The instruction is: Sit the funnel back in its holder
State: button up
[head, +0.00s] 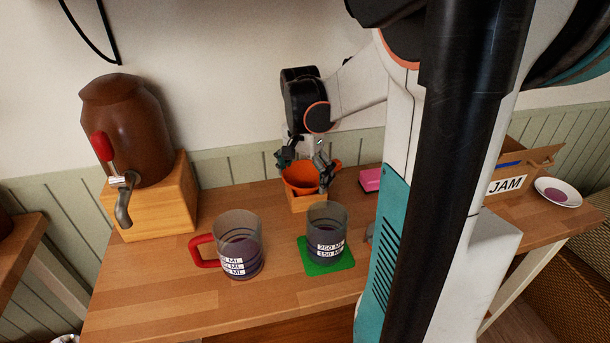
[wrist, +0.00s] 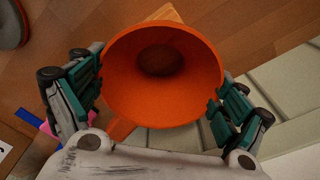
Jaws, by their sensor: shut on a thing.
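The orange funnel (head: 300,178) is upright at the back of the wooden counter, with its wide mouth facing up. In the wrist view the funnel (wrist: 120,80) fills the middle, with my gripper's teal pads on both sides of its rim. My gripper (head: 305,165) is shut on the funnel. The wooden holder (head: 308,203) shows directly below the funnel in the head view, and a corner of it (wrist: 166,14) shows in the wrist view. The funnel's spout is hidden, so I cannot tell whether it sits fully in the holder.
A brown dispenser (head: 130,125) stands on a wooden block at left. A red-handled measuring jug (head: 240,240) and another measuring cup (head: 326,228) on a green mat (head: 312,258) stand in front. A pink block (head: 370,180), a JAM crate (head: 505,187) and a plate (head: 543,191) are to the right.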

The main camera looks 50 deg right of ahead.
jog(key=shift+f, duration=0.3)
jog(key=o, duration=0.8)
jog(key=shift+c, duration=0.2)
jog(key=shift+a+r, duration=0.15)
jog(key=shift+r, duration=1.75)
jog(key=shift+a+r, duration=0.15)
jog(key=shift+r, duration=1.7)
jog(key=shift+s+f, duration=0.1)
jog(key=shift+s, duration=0.1)
